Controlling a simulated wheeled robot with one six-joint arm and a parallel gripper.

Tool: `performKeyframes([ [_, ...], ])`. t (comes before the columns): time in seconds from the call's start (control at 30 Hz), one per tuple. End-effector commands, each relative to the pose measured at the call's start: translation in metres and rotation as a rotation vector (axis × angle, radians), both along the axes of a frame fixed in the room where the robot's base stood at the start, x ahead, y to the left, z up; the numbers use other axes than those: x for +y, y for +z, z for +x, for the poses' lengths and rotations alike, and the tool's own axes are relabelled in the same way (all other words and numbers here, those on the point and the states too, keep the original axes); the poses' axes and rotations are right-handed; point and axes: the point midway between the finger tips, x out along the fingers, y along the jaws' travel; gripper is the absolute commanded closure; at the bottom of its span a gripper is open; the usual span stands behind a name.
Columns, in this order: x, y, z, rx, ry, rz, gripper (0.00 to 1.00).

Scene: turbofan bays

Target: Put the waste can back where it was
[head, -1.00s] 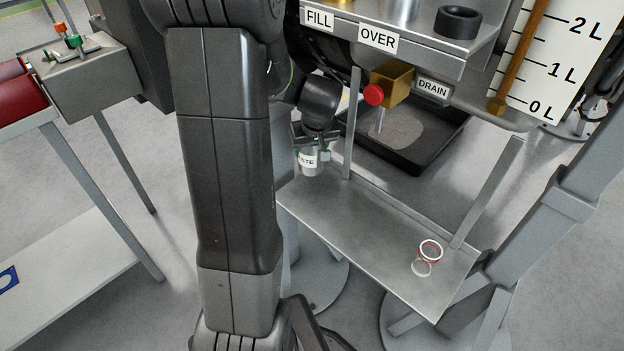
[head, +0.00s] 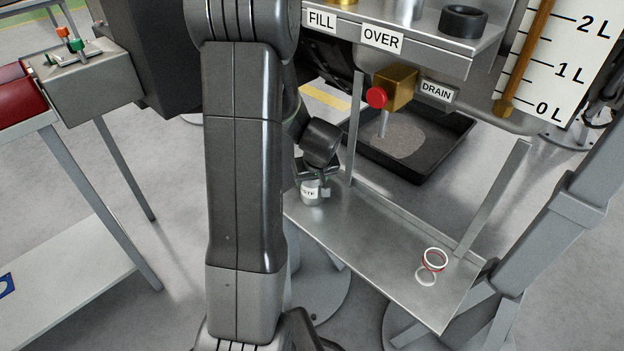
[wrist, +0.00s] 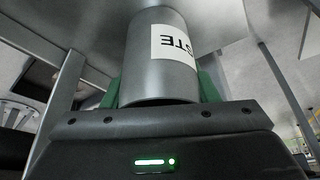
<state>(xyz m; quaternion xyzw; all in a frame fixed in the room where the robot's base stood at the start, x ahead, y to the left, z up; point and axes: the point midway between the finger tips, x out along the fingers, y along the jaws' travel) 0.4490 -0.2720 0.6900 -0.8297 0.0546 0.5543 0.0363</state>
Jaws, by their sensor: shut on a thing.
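The waste can (head: 311,196) is a small grey metal cylinder with a white label, partly readable as "WASTE". It is at the left end of the low metal shelf (head: 375,245), under the drain side of the bench. My gripper (head: 312,180) is shut on it. In the wrist view the can (wrist: 160,75) is between the green finger pads of my gripper (wrist: 158,92), with its label to the right. I cannot tell whether the can's bottom touches the shelf.
Two rings (head: 432,263), red and white, lie at the shelf's right end. The shelf's middle is clear. The brass drain valve (head: 394,85) hangs above.

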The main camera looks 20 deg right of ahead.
Motion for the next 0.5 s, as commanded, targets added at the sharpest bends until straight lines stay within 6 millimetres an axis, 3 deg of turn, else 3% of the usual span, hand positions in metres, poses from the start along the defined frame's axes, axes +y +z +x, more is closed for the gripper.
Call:
performKeyframes([
  [0.03,-0.0001,-0.0030,0.0003,-0.001,0.000,0.000,0.80],
  [0.07,0.0000,-0.0015,0.0001,0.000,0.000,0.000,0.41],
  [0.13,0.0001,-0.0012,0.0001,0.000,0.000,0.000,0.27],
  [0.5,0.0001,0.0017,0.0000,0.000,0.000,0.000,0.25],
])
